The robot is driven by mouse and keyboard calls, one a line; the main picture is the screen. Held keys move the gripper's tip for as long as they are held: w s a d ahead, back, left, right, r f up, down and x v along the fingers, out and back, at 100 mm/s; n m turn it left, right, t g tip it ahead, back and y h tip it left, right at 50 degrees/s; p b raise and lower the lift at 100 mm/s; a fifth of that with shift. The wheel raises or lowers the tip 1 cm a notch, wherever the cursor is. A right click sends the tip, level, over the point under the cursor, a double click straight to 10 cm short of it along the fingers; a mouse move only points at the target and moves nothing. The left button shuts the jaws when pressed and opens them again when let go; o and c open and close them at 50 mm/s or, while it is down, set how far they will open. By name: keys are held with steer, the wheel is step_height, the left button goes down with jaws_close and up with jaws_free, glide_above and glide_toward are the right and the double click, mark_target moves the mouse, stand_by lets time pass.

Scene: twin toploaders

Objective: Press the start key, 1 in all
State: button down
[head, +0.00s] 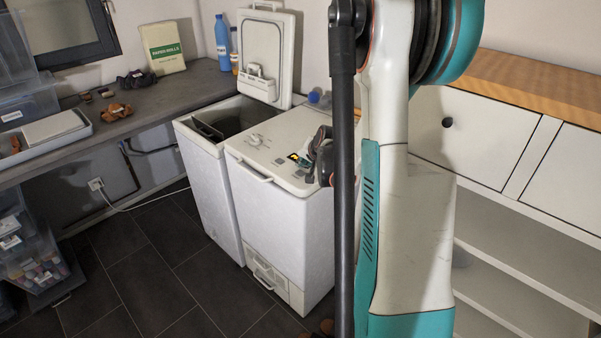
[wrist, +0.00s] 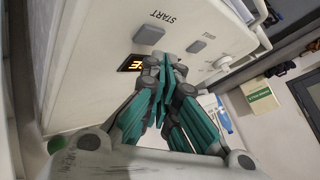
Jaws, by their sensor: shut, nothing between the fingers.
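The start key (wrist: 148,35) is a grey rounded button beside the word START on a white machine's top panel, upper middle in the wrist view. It looks flush or slightly raised. A lit amber display (wrist: 133,64) sits just below it. My gripper (wrist: 168,62) is shut and empty, its tips over the panel right of the display and below the key, apart from the key in the picture. The height of the tips above the panel is unclear. In the head view my gripper (head: 321,158) is over the right machine (head: 285,210), beside its display (head: 296,157); the key cannot be made out there.
A second smaller key (wrist: 194,47) and a grey knob (wrist: 222,62) share the panel. The left machine (head: 205,165) stands alongside with its lid (head: 266,48) raised. A counter (head: 150,98) runs left and white drawers (head: 485,135) stand right. Dark floor (head: 140,255) is clear in front.

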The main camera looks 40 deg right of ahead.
mark_target(303, 172)
steer(key=shift+r+p, duration=1.5)
steer(key=shift+r, duration=0.95)
